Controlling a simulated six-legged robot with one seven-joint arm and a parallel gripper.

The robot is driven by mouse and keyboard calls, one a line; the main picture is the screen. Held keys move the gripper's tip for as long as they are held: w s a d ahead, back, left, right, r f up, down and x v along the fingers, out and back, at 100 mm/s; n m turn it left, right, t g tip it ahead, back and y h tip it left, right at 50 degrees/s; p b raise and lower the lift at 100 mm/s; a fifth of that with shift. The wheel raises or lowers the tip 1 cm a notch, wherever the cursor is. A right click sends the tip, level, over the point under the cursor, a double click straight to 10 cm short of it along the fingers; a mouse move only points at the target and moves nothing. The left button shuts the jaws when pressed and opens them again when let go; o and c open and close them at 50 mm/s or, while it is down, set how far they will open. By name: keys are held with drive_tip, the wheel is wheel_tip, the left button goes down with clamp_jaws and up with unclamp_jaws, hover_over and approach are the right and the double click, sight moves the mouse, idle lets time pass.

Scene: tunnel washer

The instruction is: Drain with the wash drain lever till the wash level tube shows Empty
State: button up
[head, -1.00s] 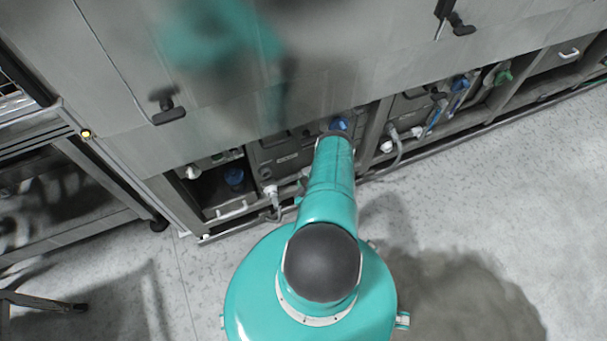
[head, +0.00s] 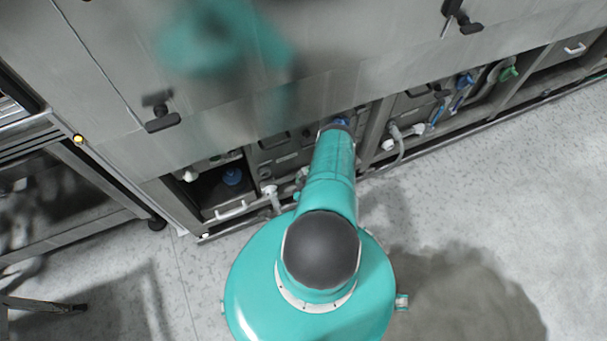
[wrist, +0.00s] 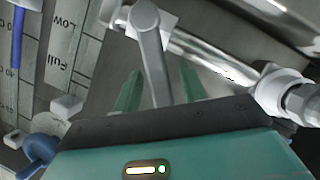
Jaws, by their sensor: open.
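In the wrist view my gripper (wrist: 158,90) is open, with one green finger on each side of a grey lever (wrist: 152,50). Whether either finger touches the lever I cannot tell. A pale scale (wrist: 62,45) marked "Low" and "Full" stands left of the lever. A blue column (wrist: 17,38) shows at the far left beside a numbered scale. Which of these belongs to the wash level tube I cannot tell, and no "Empty" mark is readable. In the head view my arm hides the gripper and the lever.
A silver pipe (wrist: 215,62) with a white fitting (wrist: 278,90) lies right of the lever, close to my gripper. A blue knob (wrist: 40,150) is at lower left. The washer's grey panels (head: 330,40) overhang the low bay. Floor (head: 500,210) is clear at right.

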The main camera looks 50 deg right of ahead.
drive_tip(key=shift+c, duration=0.2)
clamp_jaws()
drive_tip(key=shift+s, duration=0.1)
drive_tip(key=shift+d+r, duration=0.1)
drive_tip(key=shift+r, duration=0.05)
drive_tip(key=shift+s+d+r+m+t+y, duration=0.2)
drive_tip(key=shift+d+m+y, duration=0.15)
drive_tip(key=shift+m, duration=0.2)
drive_tip(key=shift+s+d+r+m+t+y, duration=0.1)
drive_tip(key=shift+d+r+m+y, duration=0.1)
drive_tip(key=shift+m+y, duration=0.3)
drive_tip(key=shift+s+d+r+m+t+y, duration=0.1)
drive_tip(key=shift+s+d+m+t+y, duration=0.2)
drive_tip(key=shift+d+m, duration=0.4)
drive_tip(key=shift+s+d+r+m+t+y, duration=0.1)
drive_tip(key=shift+s+d+m+y, duration=0.3)
drive_tip(key=shift+m, duration=0.45)
drive_tip(key=shift+w, duration=0.1)
drive_tip(key=shift+o, duration=0.2)
unclamp_jaws()
drive_tip(key=shift+f, duration=0.1)
